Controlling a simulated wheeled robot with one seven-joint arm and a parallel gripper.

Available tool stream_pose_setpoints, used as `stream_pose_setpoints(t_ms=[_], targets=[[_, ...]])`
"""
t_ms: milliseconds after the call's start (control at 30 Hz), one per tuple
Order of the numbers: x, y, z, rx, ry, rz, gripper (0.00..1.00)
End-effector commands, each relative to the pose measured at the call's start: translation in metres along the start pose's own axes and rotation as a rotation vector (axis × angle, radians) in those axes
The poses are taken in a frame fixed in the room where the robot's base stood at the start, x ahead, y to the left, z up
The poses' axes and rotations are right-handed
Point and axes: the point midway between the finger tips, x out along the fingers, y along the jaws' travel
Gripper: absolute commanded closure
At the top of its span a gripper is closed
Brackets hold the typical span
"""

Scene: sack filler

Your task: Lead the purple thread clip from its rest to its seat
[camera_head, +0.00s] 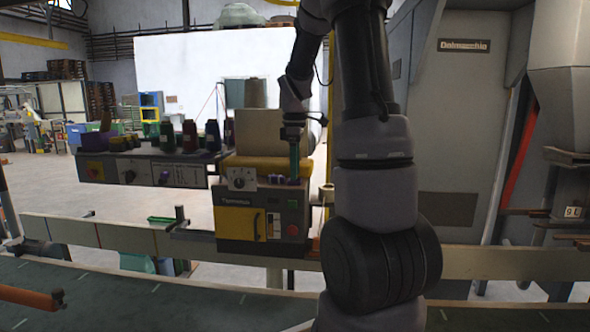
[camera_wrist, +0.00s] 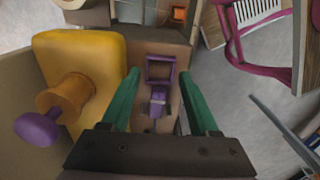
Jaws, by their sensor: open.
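In the wrist view a small purple part (camera_wrist: 158,97), which looks like the thread clip, lies on a tan surface between my gripper's two green fingers. A purple square frame (camera_wrist: 160,69) stands just beyond it, near the fingertips; I cannot tell whether the two are joined, or which is rest or seat. My gripper (camera_wrist: 159,73) is open, with gaps to the purple part on both sides. In the head view my gripper (camera_head: 294,172) points down over the right part of the sewing head (camera_head: 262,222), where small purple pieces (camera_head: 276,179) show.
Left of the fingers in the wrist view are a yellow block (camera_wrist: 82,55), an orange spool (camera_wrist: 68,97) and a purple knob (camera_wrist: 38,128). A magenta bracket (camera_wrist: 233,30) is at upper right. In the head view, thread cones (camera_head: 190,136) stand on a control box left of the head.

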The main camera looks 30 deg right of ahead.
Motion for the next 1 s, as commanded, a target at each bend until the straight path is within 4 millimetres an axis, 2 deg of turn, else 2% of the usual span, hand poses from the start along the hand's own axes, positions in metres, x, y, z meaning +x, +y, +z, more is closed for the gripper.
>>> stream_pose_setpoints(t_ms=[167,500,700,867,1000], targets=[[-0.023,0.001,0.0,0.0,0.002,0.005,0.39],[-0.088,0.001,-0.001,0.001,0.002,0.003,0.39],[-0.105,0.0,0.0,0.0,0.0,0.001,0.39],[-0.107,-0.001,0.0,0.003,0.002,0.003,0.39],[-0.116,-0.019,-0.003,0.081,0.035,0.033,0.39]])
